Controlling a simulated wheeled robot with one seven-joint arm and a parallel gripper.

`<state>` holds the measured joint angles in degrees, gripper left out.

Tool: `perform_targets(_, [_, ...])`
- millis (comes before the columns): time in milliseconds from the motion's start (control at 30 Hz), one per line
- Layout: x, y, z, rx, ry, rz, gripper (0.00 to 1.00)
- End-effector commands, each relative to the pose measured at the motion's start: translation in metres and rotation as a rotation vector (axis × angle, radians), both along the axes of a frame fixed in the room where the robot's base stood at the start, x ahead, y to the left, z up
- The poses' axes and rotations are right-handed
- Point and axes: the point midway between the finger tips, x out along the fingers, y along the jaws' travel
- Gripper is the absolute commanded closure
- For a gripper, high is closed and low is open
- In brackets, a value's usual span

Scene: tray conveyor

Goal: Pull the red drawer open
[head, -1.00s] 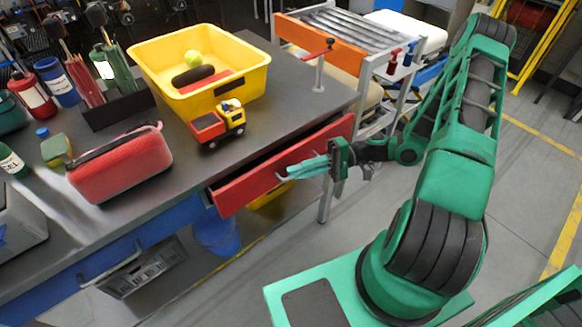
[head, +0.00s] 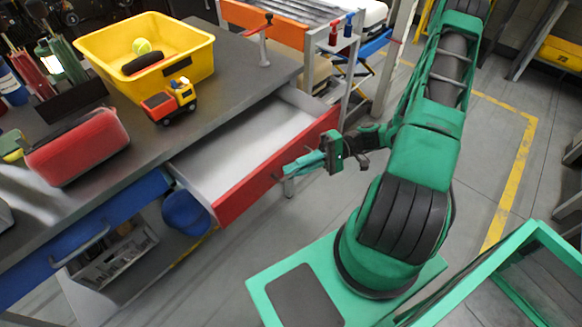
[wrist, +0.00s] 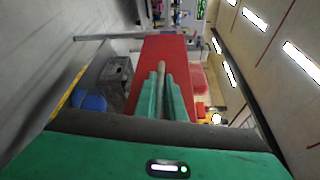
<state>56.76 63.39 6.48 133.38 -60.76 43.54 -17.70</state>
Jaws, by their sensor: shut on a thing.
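The red drawer (head: 262,180) stands well out from under the grey workbench, and its pale inside (head: 235,150) shows no contents. Its red front also fills the middle of the wrist view (wrist: 163,62). My gripper (head: 292,172) is at the drawer's front, fingers pointing at it. In the wrist view the green fingers (wrist: 161,95) are shut on a grey bar-like handle (wrist: 161,68) of the drawer.
On the workbench (head: 215,100) stand a yellow bin (head: 150,80) with a ball and a dark roll, a toy truck (head: 170,103) and a red case (head: 78,148). A blue bucket (head: 186,213) is below the bench. A roller conveyor (head: 300,20) stands behind. Floor in front is clear.

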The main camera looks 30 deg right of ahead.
Motion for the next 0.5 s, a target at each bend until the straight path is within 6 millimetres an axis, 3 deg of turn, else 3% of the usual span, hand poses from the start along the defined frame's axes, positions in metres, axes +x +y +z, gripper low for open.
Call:
perform_targets(167, [0.0001, 0.0004, -0.0014, -0.003, 0.002, 0.000, 1.00])
perform_targets(200, [0.0001, 0.0006, -0.0014, -0.004, 0.002, 0.001, 0.86])
perform_targets(267, [0.0002, 0.0007, -0.0013, -0.004, 0.002, 0.001, 0.72])
perform_targets(500, [0.0003, 0.0010, -0.0005, -0.002, 0.000, 0.000, 0.72])
